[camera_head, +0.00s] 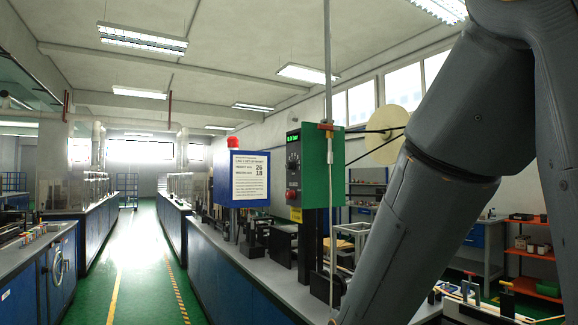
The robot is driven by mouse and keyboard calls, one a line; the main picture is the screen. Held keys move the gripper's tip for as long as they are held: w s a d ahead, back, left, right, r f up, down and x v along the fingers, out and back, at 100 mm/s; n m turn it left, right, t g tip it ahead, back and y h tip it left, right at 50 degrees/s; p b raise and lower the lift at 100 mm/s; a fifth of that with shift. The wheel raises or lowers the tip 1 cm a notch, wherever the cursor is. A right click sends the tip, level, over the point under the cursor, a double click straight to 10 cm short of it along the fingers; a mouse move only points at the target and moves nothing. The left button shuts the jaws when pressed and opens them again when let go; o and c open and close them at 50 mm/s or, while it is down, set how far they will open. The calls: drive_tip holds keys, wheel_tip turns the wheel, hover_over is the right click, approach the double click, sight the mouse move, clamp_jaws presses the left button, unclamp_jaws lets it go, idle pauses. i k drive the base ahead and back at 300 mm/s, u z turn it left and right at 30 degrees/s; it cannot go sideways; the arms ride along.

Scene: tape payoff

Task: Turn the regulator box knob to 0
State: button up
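The regulator box (328,183) is a green box on a dark post on the workbench, right of the picture's middle. Its dark front panel faces left and is seen at a slant. A small display with green digits (293,138) sits at the top of the panel; it seems to end in "bar", but the number is too small to read surely. Below it is a round dark knob (293,161) with pale marks around it; its pointer's setting cannot be made out. A red button (291,196) sits lower. My gripper is out of view; only my grey arm shows at right.
A blue box with a white notice (249,179) and a red lamp (233,142) stands left of the regulator box. A thin pole (328,70) and a pale tape reel (388,135) are near it. The green aisle (135,260) at left is clear.

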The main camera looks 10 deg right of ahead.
sight(291, 165)
drive_tip(key=z, duration=0.15)
drive_tip(key=k, duration=0.35)
drive_tip(key=u, duration=1)
drive_tip(key=i, duration=1.3)
drive_tip(key=z, duration=0.3)
